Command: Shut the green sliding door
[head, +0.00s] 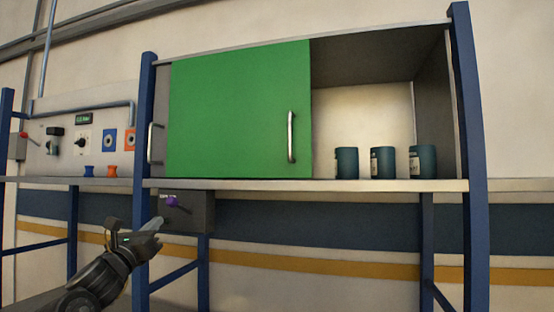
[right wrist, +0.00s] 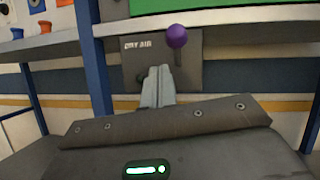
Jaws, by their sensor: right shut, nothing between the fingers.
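The green sliding door (head: 235,110) covers the left and middle of the cabinet in the head view. The cabinet's right part stands open. A vertical metal handle (head: 291,137) is near the door's right edge. Another metal handle (head: 155,143) is at the cabinet's left end, beside the blue post. My right gripper (head: 154,225) is shut and empty, below the shelf and down and left of the door, apart from it. In the right wrist view its fingers (right wrist: 157,86) point at a grey box, and only the lower edge of the green door (right wrist: 180,5) shows. My left gripper is not in view.
Several dark teal canisters (head: 383,162) stand in the open right part. A grey box (head: 195,212) marked "DRY AIR" with a purple knob (head: 172,202) hangs under the shelf (head: 300,186), close to my right gripper. Blue posts (head: 147,110) frame the cabinet. A panel with controls (head: 82,140) is at left.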

